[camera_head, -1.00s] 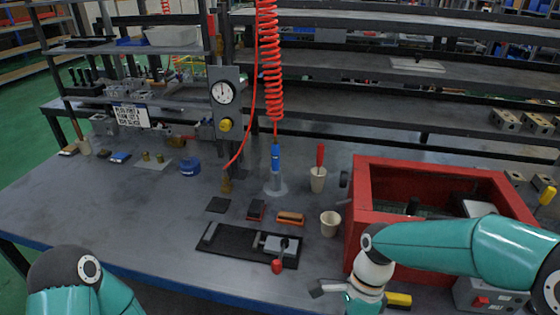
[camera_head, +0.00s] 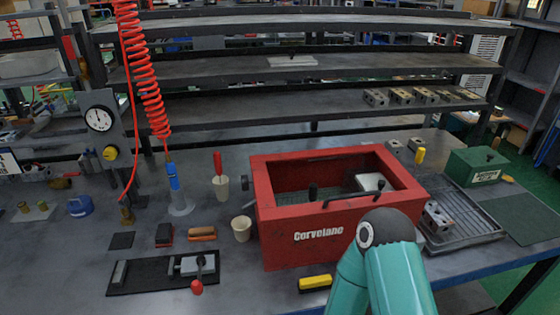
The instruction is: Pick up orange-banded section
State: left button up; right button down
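I cannot make out an orange band on any valve block. Several grey blocks (camera_head: 401,95) stand on the lowest rack shelf at the right. Two more grey blocks (camera_head: 416,144) stand on the table behind the red box. Another grey block (camera_head: 437,218) sits in the black ribbed tray (camera_head: 482,226) at the right. My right arm rises from the bottom edge in front of the red box, but its gripper is not visible. My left arm and gripper are out of view.
The open red box (camera_head: 318,234) fills the table's middle. A black mat with a clamp (camera_head: 190,265), cups (camera_head: 242,228) and a small orange-brown item (camera_head: 202,233) lie left of it. A green box (camera_head: 475,166) stands far right.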

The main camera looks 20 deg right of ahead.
aim_at(436, 219)
jog(key=u, duration=1.3)
jog(key=i, duration=0.15)
jog(key=z, duration=3)
jog(key=k, duration=0.9)
jog(key=z, duration=0.1)
jog(key=i, duration=0.95)
jog(key=z, duration=1.2)
